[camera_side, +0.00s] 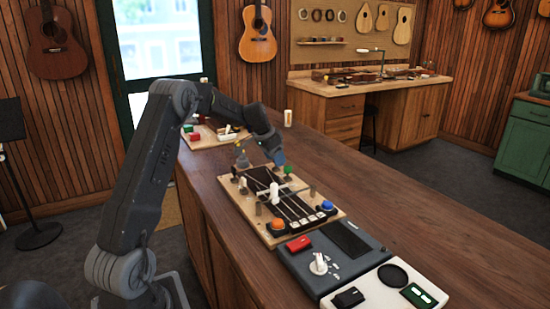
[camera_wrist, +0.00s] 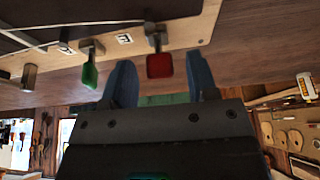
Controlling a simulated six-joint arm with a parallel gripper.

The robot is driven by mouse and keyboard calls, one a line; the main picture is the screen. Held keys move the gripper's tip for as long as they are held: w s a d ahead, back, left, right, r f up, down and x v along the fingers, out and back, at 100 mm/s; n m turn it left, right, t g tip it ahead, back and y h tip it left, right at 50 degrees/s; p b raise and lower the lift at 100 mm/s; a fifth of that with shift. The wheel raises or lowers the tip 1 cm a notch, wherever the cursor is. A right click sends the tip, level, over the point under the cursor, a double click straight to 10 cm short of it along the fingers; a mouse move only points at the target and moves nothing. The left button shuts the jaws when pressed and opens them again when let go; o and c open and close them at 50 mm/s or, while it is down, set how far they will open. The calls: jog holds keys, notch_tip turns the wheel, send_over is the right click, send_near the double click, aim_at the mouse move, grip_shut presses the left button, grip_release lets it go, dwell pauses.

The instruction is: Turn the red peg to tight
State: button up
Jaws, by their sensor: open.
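The red peg (camera_wrist: 159,66) has a flat red head on a short metal shaft at the edge of the wooden board (camera_wrist: 205,25). In the wrist view it appears between the two blue fingers of my gripper (camera_wrist: 160,75), with a visible gap on each side. The fingers are open and hold nothing. A green peg (camera_wrist: 90,72) is to the left, outside the fingers. In the side view my gripper (camera_side: 279,158) is at the far end of the stringed board (camera_side: 253,222), close to the green peg (camera_side: 288,170). I cannot make out the red peg there.
The counter (camera_side: 400,215) is bare to the right.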

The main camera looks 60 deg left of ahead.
jog(key=shift+c, duration=0.4)
jog(key=c, duration=0.8)
jog(key=shift+c, duration=0.2)
jog(key=shift+n, duration=0.3)
jog(key=n+y, duration=0.1)
jog(key=n, duration=0.2)
jog(key=n+y, duration=0.1)
jog(key=n, duration=0.2)
jog(key=shift+w+d+g+y, duration=0.1)
jog(key=shift+d+g+y, duration=0.05)
jog(key=shift+g+y, duration=0.2)
jog(key=n+g, duration=0.1)
jog(key=n, duration=0.2)
jog(key=n+y, duration=0.1)
jog(key=n, duration=0.2)
jog(key=shift+g, duration=0.35)
jog(key=o, duration=0.9)
